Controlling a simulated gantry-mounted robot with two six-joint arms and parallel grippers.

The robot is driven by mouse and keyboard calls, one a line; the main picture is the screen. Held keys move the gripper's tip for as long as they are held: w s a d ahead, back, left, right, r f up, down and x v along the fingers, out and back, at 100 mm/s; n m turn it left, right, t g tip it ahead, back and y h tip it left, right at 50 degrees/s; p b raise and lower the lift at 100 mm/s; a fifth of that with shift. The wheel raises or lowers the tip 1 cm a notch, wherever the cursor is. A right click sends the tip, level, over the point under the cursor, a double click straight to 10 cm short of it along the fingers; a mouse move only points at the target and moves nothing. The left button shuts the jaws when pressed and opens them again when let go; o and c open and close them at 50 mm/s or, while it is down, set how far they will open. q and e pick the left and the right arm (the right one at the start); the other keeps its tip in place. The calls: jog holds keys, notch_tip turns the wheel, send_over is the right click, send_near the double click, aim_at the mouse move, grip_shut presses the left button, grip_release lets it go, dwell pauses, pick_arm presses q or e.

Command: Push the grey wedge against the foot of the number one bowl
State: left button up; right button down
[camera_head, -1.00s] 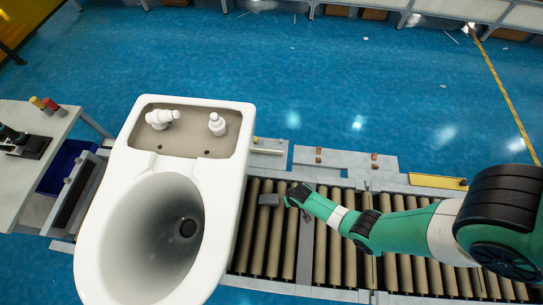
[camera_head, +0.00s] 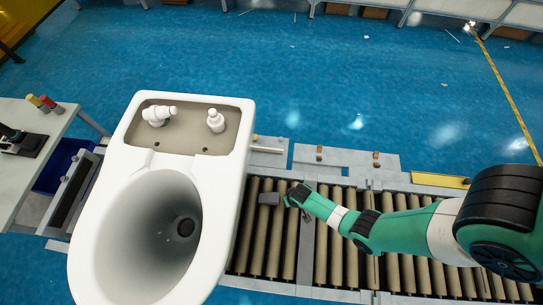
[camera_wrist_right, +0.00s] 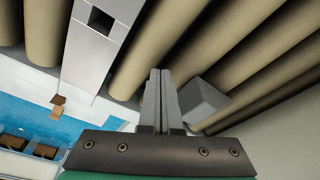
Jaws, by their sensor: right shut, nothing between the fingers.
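The white number one bowl (camera_head: 236,190) stands upright at the left of the roller conveyor in the head view. Its foot is hidden under its body, and no number shows. The grey wedge (camera_head: 268,198) lies on the rollers just right of the bowl, with a small gap visible between them in the picture. My right gripper (camera_head: 290,197) is low over the rollers, right of the wedge. In the right wrist view, its fingers (camera_wrist_right: 160,75) are shut and empty, and the wedge (camera_wrist_right: 205,98) is beside them on the right. My left gripper is not seen.
The rollers (camera_head: 335,240) right of my gripper are bare. A grey frame rail (camera_head: 345,160) with small brown blocks runs along the far side, with a yellow bar (camera_head: 440,181) farther right. A side table (camera_head: 50,125) holds red and yellow items at the left.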

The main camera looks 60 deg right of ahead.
aim_at(276, 199)
jog(key=shift+f, duration=0.25)
jog(key=shift+r, duration=0.3)
jog(key=shift+w+a+b, duration=0.25)
jog(key=shift+w, duration=0.5)
jog(key=shift+w+a+b, duration=0.2)
jog(key=shift+w+a, duration=0.05)
jog(key=shift+w, duration=0.45)
dwell(1.3)
jog(key=shift+w+a, duration=0.1)
jog(key=shift+w, duration=0.25)
jog(key=shift+w+a, duration=0.1)
jog(key=shift+w, duration=0.2)
jog(key=shift+w+a, duration=0.1)
jog(key=shift+w, duration=0.15)
dwell(0.7)
jog(key=shift+w+a+b, duration=0.1)
jog(key=shift+w+b, duration=0.2)
jog(key=shift+b, duration=0.05)
jog(key=shift+w, duration=0.2)
dwell(0.6)
dwell(0.4)
